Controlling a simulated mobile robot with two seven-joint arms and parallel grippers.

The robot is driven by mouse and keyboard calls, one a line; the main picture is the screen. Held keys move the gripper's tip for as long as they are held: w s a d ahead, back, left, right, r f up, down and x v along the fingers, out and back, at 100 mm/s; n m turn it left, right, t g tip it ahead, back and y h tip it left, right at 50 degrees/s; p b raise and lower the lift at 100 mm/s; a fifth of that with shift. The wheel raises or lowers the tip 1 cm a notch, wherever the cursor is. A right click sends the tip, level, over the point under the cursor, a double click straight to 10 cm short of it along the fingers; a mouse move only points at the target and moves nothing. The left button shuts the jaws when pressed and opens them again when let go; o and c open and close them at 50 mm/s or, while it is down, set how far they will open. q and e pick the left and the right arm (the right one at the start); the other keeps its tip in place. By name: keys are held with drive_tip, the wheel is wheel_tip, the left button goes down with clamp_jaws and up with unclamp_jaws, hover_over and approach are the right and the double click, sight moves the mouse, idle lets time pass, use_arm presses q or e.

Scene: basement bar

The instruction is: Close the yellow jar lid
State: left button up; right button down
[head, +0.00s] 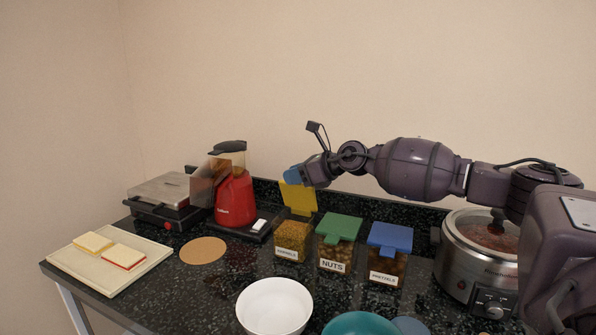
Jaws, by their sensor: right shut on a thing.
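The yellow lid (300,200) stands raised and open, tilted up at the back of its clear jar (292,237). The jar holds yellowish-brown kernels and has a white label. My right gripper (292,178) is at the upper edge of the yellow lid. It is shut on the lid, though its wrist and blue tips hide part of that edge. My left gripper is out of view.
A jar with a green lid (339,227) labelled NUTS and one with a blue lid (390,237) stand closed to the right. A red blender (235,200) is left, a slow cooker (477,260) right. A white bowl (274,306) sits in front.

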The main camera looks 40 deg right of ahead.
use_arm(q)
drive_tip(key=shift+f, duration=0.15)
use_arm(e)
drive_tip(key=shift+s+a+f, duration=0.1)
drive_tip(key=shift+a+f, duration=0.1)
drive_tip(key=shift+f, duration=0.3)
drive_tip(key=c, duration=1.3)
unclamp_jaws()
drive_tip(key=shift+d+r, duration=0.1)
drive_tip(key=shift+r, duration=0.05)
drive_tip(key=shift+s+d+r, duration=0.15)
drive_tip(key=shift+r, duration=0.05)
use_arm(q)
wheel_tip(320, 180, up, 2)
drive_tip(key=p, duration=0.3)
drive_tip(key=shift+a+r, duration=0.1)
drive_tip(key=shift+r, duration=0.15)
use_arm(e)
drive_tip(key=v, duration=1)
drive_tip(key=shift+c, duration=0.2)
